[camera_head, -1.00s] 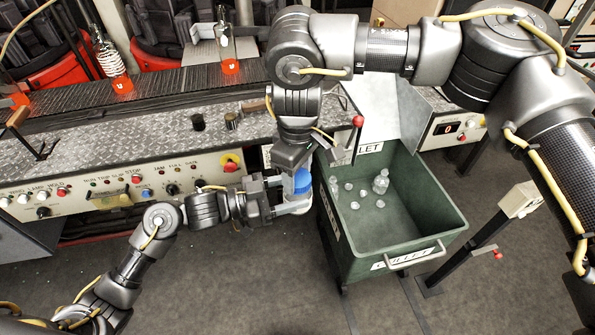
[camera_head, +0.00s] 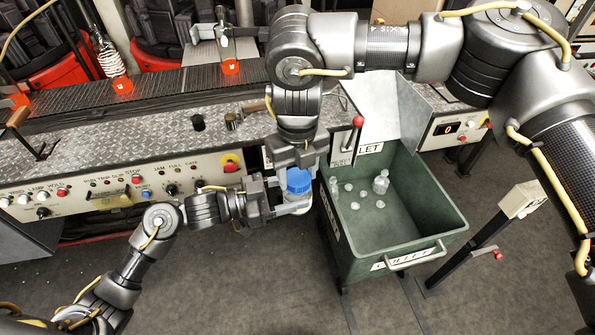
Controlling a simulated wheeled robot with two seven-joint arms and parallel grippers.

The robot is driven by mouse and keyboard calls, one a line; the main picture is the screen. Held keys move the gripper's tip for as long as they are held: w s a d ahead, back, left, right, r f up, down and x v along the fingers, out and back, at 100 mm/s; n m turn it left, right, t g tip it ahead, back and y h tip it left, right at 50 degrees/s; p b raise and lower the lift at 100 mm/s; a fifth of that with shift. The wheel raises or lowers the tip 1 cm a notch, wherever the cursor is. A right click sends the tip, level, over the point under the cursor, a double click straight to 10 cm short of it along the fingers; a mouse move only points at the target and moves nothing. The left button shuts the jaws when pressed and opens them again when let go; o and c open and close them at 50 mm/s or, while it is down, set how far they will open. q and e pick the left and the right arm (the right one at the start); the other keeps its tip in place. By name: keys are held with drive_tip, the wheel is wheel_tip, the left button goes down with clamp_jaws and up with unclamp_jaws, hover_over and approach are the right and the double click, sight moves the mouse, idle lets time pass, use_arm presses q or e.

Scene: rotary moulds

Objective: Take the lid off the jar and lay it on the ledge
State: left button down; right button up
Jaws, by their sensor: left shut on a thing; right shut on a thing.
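The jar (camera_head: 295,203) is held upright, mostly hidden by my grippers. Its blue lid (camera_head: 298,183) is on top, and its front side shows. My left gripper (camera_head: 292,206) comes in from the left and is shut around the jar body. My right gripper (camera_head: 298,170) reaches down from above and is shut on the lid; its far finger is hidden. The ledge (camera_head: 120,145) is the grey tread-plate top of the control panel, to the left of and behind the jar.
A green cullet bin (camera_head: 345,230) with glass pieces is right of the jar. A red-knobbed lever (camera_head: 358,122) rises close to my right gripper. The ledge's middle is clear.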

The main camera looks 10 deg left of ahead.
use_arm(q)
drive_tip(key=shift+s, duration=0.1)
use_arm(e)
drive_tip(key=n, duration=1)
drive_tip(key=shift+r, duration=0.1)
drive_tip(key=n, duration=0.9)
drive_tip(key=shift+r, duration=0.25)
drive_tip(key=shift+r, duration=0.85)
